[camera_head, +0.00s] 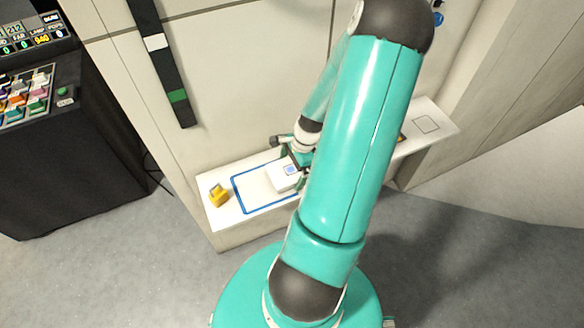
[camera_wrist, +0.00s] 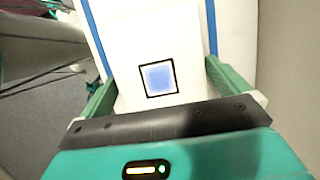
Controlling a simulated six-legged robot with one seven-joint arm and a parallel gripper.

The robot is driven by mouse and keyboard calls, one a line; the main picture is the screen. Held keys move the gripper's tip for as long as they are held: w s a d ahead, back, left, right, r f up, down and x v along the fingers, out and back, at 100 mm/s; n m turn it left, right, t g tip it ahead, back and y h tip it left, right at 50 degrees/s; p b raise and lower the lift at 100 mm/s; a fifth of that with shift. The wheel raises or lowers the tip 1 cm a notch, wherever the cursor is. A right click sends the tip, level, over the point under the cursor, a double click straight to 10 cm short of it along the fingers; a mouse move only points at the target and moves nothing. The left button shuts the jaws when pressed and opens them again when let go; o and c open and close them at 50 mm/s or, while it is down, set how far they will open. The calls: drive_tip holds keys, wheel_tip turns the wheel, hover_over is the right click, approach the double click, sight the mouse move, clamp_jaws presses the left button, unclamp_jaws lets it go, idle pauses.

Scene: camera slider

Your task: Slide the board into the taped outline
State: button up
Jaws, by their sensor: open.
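The board (camera_head: 281,181) is a small white slab with a black-framed blue square on top. It lies on the white ledge, over the right part of the blue taped outline (camera_head: 240,197); the outline's right end is hidden behind my arm. My gripper (camera_head: 294,169) is low over the ledge at the board. In the wrist view the board's blue square (camera_wrist: 158,78) sits between the two green fingers of my open gripper (camera_wrist: 160,74). Blue tape (camera_wrist: 211,25) runs beyond both sides. I cannot tell whether the fingers touch the board.
A yellow object (camera_head: 217,195) stands on the ledge (camera_head: 222,222) just left of the outline. A thin dark square outline (camera_head: 427,124) is at the ledge's right end. The wall rises behind. A black console (camera_head: 70,150) stands on the floor at left.

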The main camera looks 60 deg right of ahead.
sight(262, 186)
drive_tip(key=c, duration=1.4)
drive_tip(key=shift+w+a, duration=0.75)
drive_tip(key=shift+a, duration=0.55)
drive_tip(key=shift+w+a, duration=0.8)
drive_tip(key=shift+a, duration=0.45)
drive_tip(key=shift+w+a, duration=0.75)
drive_tip(key=shift+a, duration=0.55)
drive_tip(key=o, duration=1.4)
drive_tip(key=shift+r, duration=0.15)
wheel_tip(262, 186, up, 7)
